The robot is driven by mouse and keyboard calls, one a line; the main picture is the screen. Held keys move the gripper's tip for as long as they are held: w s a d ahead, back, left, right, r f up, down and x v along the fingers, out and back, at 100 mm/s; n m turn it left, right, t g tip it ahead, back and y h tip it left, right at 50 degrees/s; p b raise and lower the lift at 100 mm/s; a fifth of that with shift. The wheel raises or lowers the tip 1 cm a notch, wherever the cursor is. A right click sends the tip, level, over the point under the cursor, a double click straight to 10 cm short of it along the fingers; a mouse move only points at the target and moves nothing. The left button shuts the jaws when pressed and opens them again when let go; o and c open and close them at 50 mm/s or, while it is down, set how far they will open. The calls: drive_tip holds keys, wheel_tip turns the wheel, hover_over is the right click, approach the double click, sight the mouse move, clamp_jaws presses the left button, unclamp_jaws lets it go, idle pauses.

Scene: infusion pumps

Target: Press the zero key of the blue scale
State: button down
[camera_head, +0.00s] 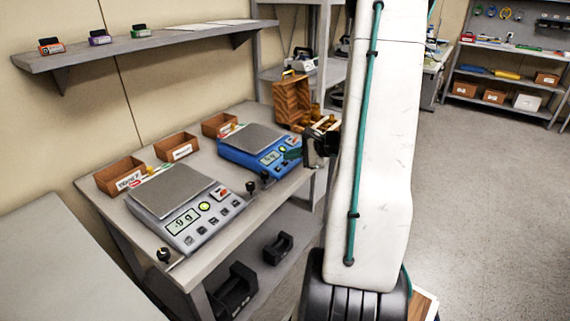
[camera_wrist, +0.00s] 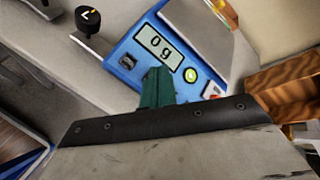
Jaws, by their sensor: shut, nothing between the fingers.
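The blue scale (camera_head: 250,150) stands on the table behind the grey scale, with a flat grey pan (camera_head: 253,138) on top. In the wrist view the front of the blue scale (camera_wrist: 125,78) shows a display (camera_wrist: 160,46) reading 0 g. A dark key (camera_wrist: 127,62) lies left of my fingers, and a round yellow-green spot (camera_wrist: 190,75) lies to their right. I cannot read the key labels. My gripper (camera_wrist: 157,88) is shut and empty, with teal fingertips over the front panel, hiding part of it. In the head view my gripper (camera_head: 293,153) is at the scale's right front; contact cannot be told.
Small brown bins (camera_head: 120,176) line the wall side. Black knobs (camera_head: 250,187) stand along the front edge. The floor at right is clear.

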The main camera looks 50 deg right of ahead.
drive_tip(key=r, duration=0.2)
drive_tip(key=s+r, duration=0.1)
drive_tip(key=r, duration=0.2)
drive_tip(key=shift+s, duration=0.15)
drive_tip(key=shift+f, duration=0.1)
idle(0.9)
drive_tip(key=s+a+r+n+g+y, duration=0.1)
drive_tip(key=s+a+n+g, duration=0.25)
drive_tip(key=a, duration=0.35)
drive_tip(key=s+a+r+n+g+y, duration=0.1)
drive_tip(key=s+a+n+g, duration=0.2)
drive_tip(key=a, duration=0.4)
drive_tip(key=s+a+r+n+g+y, duration=0.1)
drive_tip(key=a+r+n+g, duration=0.15)
drive_tip(key=a+n, duration=0.4)
drive_tip(key=s+a+r+n+h, duration=0.3)
drive_tip(key=s+a+n, duration=0.2)
drive_tip(key=a, duration=0.2)
drive_tip(key=s+a+r+n+g+h, duration=0.1)
drive_tip(key=s+a+r+n+h, duration=0.2)
drive_tip(key=a, duration=0.4)
drive_tip(key=s+r+n, duration=0.1)
drive_tip(key=s+n, duration=0.1)
drive_tip(key=shift+s+a+n, duration=0.15)
drive_tip(key=shift+a+n, duration=0.1)
drive_tip(key=shift+n, duration=0.05)
